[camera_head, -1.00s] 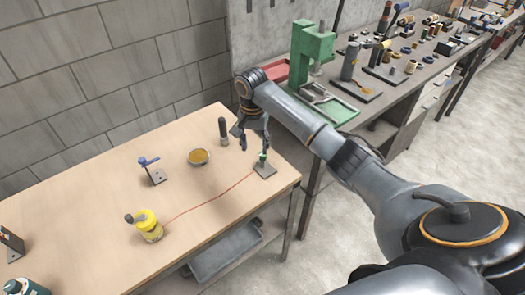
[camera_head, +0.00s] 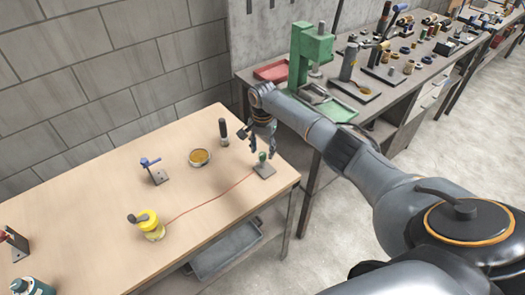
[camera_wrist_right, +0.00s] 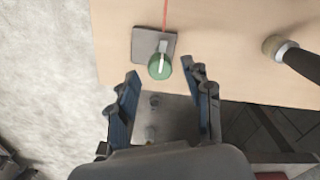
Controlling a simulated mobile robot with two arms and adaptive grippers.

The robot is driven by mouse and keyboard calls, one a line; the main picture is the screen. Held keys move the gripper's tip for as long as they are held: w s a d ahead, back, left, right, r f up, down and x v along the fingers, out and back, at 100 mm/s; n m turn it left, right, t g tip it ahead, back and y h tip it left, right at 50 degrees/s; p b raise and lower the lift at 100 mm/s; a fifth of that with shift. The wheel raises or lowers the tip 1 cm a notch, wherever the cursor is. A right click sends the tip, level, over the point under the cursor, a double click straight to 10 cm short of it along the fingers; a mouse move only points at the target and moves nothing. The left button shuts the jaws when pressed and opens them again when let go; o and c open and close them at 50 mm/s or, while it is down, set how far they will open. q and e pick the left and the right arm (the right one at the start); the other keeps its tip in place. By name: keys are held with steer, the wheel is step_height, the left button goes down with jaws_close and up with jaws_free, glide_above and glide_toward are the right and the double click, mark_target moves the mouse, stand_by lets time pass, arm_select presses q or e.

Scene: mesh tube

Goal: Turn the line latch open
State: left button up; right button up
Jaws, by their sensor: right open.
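A green knob (camera_head: 262,156) stands on a small grey plate (camera_head: 264,171) near the right end of the wooden table, with a thin red line running to it. In the right wrist view the green knob (camera_wrist_right: 160,67) has a pale bar across it, and its plate (camera_wrist_right: 143,45) lies behind. My right gripper (camera_head: 264,145) is open above the knob. In the wrist view the knob shows just beyond the gap between its fingertips (camera_wrist_right: 162,78), apart from both. My left gripper is out of view.
The red line (camera_head: 210,201) leads to a yellow spool (camera_head: 151,228). A blue-handled fixture (camera_head: 154,171), a round dish (camera_head: 200,158) and a dark-handled tool (camera_head: 223,131) stand on the table (camera_head: 95,200). A green press (camera_head: 307,60) stands on the bench beyond.

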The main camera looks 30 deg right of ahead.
steer(key=shift+f, duration=0.9)
steer(key=shift+c, duration=0.4)
jaws_close()
